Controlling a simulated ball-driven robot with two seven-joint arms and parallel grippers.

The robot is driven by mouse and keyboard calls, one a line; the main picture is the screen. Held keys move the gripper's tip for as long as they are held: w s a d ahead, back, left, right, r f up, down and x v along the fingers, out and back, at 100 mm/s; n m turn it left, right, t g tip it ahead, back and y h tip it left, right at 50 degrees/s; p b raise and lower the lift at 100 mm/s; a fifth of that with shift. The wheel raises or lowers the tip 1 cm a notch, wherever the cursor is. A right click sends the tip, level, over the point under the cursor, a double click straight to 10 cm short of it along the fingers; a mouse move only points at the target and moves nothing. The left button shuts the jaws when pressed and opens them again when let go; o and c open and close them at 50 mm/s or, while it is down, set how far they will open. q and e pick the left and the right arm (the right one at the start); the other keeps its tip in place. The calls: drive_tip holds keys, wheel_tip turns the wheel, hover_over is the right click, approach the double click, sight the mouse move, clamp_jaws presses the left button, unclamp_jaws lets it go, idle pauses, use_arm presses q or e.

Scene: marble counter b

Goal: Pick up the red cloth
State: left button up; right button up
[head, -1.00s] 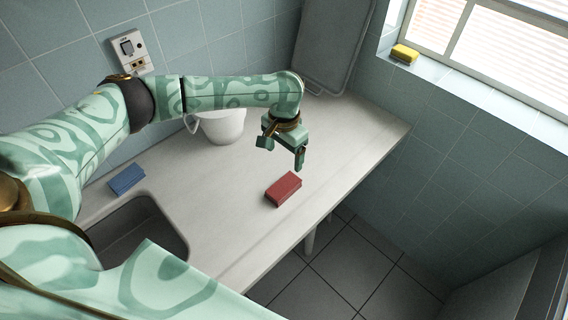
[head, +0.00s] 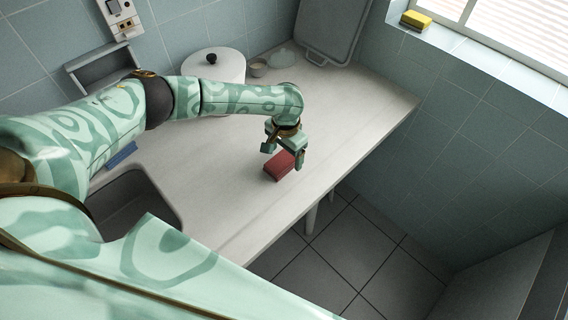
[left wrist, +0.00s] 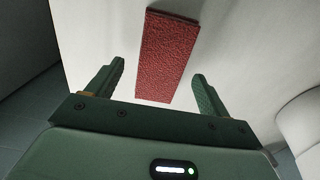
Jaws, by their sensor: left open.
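The red cloth (head: 278,167) is a small folded block lying on the pale counter, near its front edge. It also shows in the left wrist view (left wrist: 167,50), lengthwise, with its near end between the two fingertips. My left gripper (head: 284,156) points down at the cloth in the head view and partly covers its far side. In the left wrist view my left gripper (left wrist: 158,72) is open, with a clear gap on both sides of the cloth. I cannot tell how high the fingertips are above the counter. My right gripper is not in view.
A white pot (head: 226,66) with a dark knob stands behind my left arm, near a small cup (head: 258,68). A sink (head: 130,205) and a partly hidden blue block (head: 122,155) are at the left. The counter (head: 345,125) right of the cloth is clear.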

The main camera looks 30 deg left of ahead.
use_arm(q)
wheel_tip(320, 180, down, 2)
drive_tip(key=shift+f, duration=0.1)
drive_tip(key=shift+r, duration=0.2)
drive_tip(key=shift+c, duration=0.7)
drive_tip(key=c, duration=0.9)
drive_tip(key=shift+r, duration=0.15)
